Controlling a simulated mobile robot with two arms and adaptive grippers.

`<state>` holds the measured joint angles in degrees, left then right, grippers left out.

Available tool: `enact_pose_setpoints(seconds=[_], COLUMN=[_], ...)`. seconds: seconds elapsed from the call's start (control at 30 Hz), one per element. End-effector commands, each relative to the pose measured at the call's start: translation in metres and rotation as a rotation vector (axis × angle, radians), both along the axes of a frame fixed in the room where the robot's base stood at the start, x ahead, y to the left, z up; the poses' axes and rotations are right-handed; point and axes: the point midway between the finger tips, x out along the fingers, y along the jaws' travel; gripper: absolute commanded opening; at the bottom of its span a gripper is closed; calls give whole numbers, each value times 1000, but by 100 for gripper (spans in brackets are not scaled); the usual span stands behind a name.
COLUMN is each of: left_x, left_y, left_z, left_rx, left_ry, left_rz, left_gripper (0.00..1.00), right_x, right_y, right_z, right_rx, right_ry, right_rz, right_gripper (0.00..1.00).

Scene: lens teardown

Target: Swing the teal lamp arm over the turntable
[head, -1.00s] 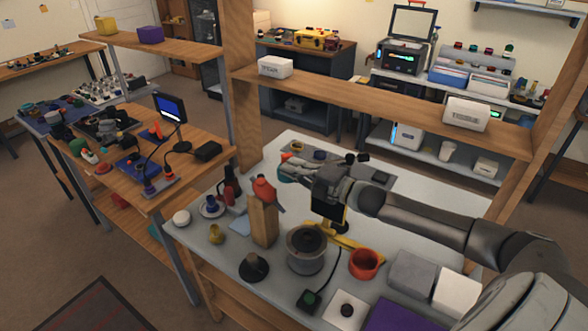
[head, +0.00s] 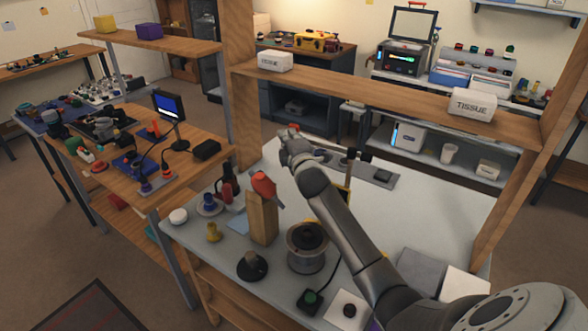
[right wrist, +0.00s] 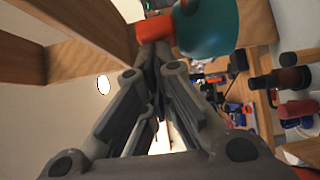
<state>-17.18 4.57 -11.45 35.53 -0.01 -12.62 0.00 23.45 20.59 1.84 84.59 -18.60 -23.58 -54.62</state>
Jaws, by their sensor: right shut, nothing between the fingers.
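The teal lamp head (right wrist: 208,27) fills the top of the right wrist view, with an orange-red part (right wrist: 155,33) at its left. My right gripper (right wrist: 152,52) is shut and empty, its fingertips close against or just below the orange-red part; contact is unclear. In the head view my right gripper (head: 290,142) is at the far side of the white table and hides the teal head; a bit of red shows behind it. A grey round drum with a dark top (head: 308,240), perhaps the turntable, stands nearer the front. My left gripper is out of view.
A black round base (head: 252,265) and a green-button box (head: 310,298) sit in front. A wooden shelf rail (head: 390,97) crosses above the table. The table's right middle is clear.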

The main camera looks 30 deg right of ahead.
Motion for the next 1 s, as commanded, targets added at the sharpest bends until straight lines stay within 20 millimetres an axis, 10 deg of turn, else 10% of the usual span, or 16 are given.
enact_pose_setpoints(seconds=[1.0], left_x=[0], left_y=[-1], left_z=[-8], left_rx=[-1], left_ry=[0], left_rz=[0], left_gripper=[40], right_x=[15], right_y=[-22], right_z=[5], right_rx=[-4], right_ry=[-6], right_rz=[-13], right_gripper=[0])
